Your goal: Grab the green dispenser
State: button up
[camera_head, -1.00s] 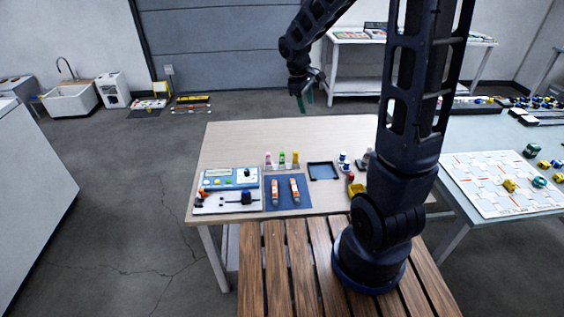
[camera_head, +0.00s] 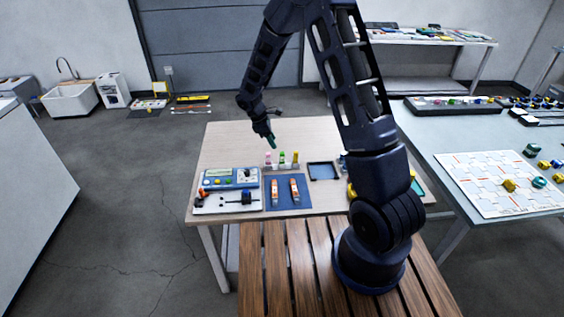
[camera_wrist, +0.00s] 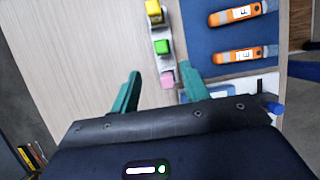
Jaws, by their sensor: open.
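The green dispenser (camera_head: 282,158) stands in the middle of a short row on the table, between a pink one (camera_head: 268,158) and a yellow one (camera_head: 295,157). In the wrist view the green dispenser (camera_wrist: 163,47) shows beyond my fingertips, with the pink one (camera_wrist: 167,79) nearer and the yellow one (camera_wrist: 153,12) farther. My gripper (camera_head: 271,141) has green fingers and is above and behind the row in the head view. In the wrist view my gripper (camera_wrist: 161,74) is open, with nothing held between its fingers.
A blue mat (camera_head: 283,204) with two orange-and-white tools lies in front of the row. A blue control panel (camera_head: 217,184) is at left, and a dark tray (camera_head: 323,172) at right. The back left of the wooden table (camera_head: 225,140) is clear.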

aim_at(282, 156)
jog(key=x, duration=1)
jog(key=shift+s+d+f, duration=0.2)
jog(key=shift+d, duration=0.15)
grip_shut()
jog(key=shift+r, duration=0.1)
